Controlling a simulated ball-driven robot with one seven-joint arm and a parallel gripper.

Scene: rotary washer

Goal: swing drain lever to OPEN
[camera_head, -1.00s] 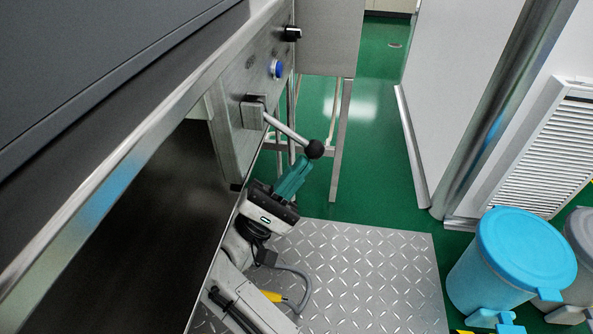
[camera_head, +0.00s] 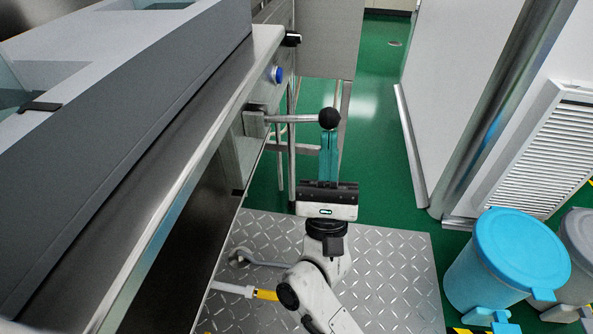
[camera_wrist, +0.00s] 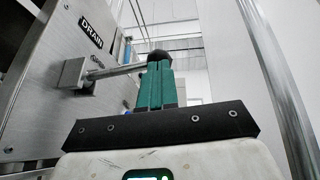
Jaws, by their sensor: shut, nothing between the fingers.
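The drain lever (camera_head: 293,119) is a metal rod with a black ball knob (camera_head: 329,118) at its end. It sticks out to the right from a square metal block on the washer's front, and in the head view it lies nearly level. My gripper (camera_head: 329,142) has teal fingers, shut and empty, with the tips at the knob; whether they touch it I cannot tell. In the wrist view the lever (camera_wrist: 118,71) runs from its block (camera_wrist: 74,73) to behind the fingers (camera_wrist: 155,85), below a black DRAIN label (camera_wrist: 90,33). The knob is partly hidden there.
A blue button (camera_head: 277,74) and a black knob (camera_head: 292,39) sit farther along the washer front. A diamond-plate floor panel (camera_head: 390,260) lies below. A blue lidded bin (camera_head: 508,262) stands at the right. Green floor (camera_head: 375,140) is open beyond the lever.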

